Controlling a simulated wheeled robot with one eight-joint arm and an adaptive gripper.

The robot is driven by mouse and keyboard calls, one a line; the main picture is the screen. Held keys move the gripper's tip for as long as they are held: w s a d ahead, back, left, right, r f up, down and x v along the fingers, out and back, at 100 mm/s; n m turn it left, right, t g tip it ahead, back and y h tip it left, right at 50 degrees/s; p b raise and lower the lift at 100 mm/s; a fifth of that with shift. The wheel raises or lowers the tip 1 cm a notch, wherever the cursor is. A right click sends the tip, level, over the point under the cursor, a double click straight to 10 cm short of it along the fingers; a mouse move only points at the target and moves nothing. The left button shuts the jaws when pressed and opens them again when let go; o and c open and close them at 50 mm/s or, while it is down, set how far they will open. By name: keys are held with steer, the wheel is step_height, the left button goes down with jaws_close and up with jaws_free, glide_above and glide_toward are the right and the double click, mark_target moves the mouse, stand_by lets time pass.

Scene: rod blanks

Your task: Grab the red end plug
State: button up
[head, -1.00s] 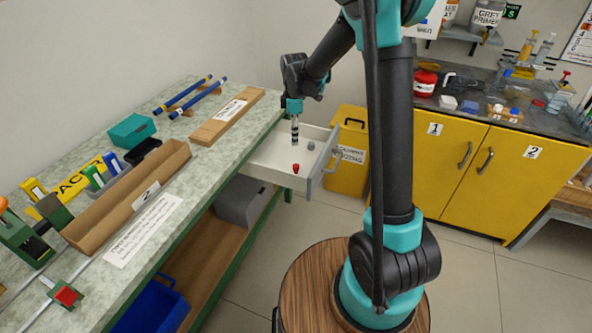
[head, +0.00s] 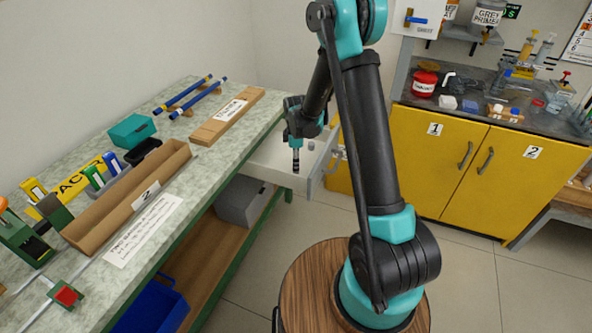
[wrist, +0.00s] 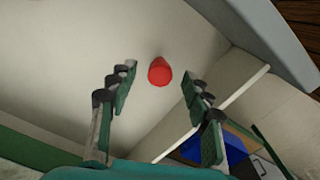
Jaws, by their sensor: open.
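The red end plug (wrist: 160,72) lies on the pale floor of the open drawer in the wrist view. It shows between and just beyond the two fingertips of my gripper (wrist: 156,85), which are spread wide with nothing held. The plug appears apart from both fingers. In the head view, my gripper (head: 296,169) points down over the front part of the drawer (head: 268,163), and the red plug is hidden there behind it.
The workbench (head: 215,163) is at left, yellow cabinets (head: 455,170) at right.

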steer(key=shift+f, duration=1.2)
steer(key=shift+c, duration=0.4)
steer(key=c, duration=0.8)
